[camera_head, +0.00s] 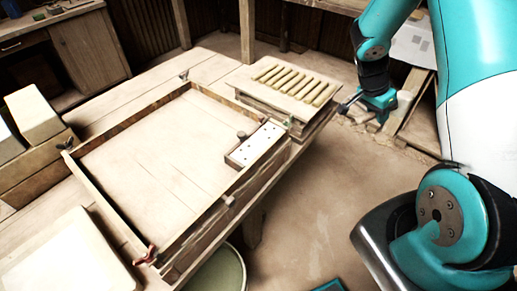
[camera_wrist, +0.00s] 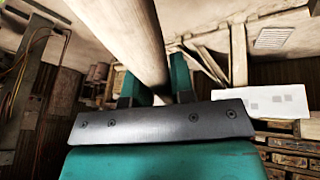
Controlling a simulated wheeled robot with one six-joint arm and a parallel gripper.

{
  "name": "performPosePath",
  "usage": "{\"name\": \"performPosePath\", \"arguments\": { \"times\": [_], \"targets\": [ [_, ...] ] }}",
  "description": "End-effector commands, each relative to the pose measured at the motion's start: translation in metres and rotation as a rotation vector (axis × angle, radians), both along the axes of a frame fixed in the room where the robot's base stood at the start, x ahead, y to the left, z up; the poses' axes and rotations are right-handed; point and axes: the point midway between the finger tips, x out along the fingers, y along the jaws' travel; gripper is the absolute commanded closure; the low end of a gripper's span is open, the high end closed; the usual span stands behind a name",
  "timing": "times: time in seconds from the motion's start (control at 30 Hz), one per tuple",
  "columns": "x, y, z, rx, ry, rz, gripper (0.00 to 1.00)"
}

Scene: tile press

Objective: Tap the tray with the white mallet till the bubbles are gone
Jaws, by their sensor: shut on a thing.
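A large shallow wooden-framed tray (camera_head: 75,171) lies on the table, with a flat pale inside. I cannot make out any bubbles in it. My gripper (camera_head: 350,104) is at the right of the table in the head view, apart from the tray and beyond its right side. In the wrist view my gripper (camera_wrist: 156,88) is shut on a thick pale rod, which looks like part of the white mallet (camera_wrist: 125,35). The rod runs away from the fingers toward the top left. The mallet's other end is out of view, and in the head view the mallet is not clear.
A white block with dark dots (camera_head: 254,146) and a dark knob (camera_head: 242,135) sit at the tray's right side. A board with several pale rods (camera_head: 290,88) stands behind. A pale slab (camera_head: 65,255) is at front left, a round green bucket (camera_head: 220,272) below the table. Floor at right is clear.

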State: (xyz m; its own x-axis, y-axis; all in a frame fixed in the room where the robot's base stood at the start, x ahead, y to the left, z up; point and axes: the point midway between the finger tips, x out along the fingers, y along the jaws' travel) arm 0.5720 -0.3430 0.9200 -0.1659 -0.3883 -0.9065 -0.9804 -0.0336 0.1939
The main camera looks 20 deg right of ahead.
Motion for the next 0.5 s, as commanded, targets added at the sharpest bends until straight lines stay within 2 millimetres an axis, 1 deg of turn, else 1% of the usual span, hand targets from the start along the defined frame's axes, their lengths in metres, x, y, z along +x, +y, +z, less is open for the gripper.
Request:
{"name": "performPosePath", "arguments": {
  "times": [0.37,0.43,0.5],
  "targets": [
    [0.000,0.000,0.001,-0.001,-0.001,-0.002,1.00],
    [0.000,0.000,-0.002,-0.001,-0.001,-0.002,1.00],
    [0.000,0.000,-0.011,-0.001,0.000,-0.001,1.00]
  ]
}}
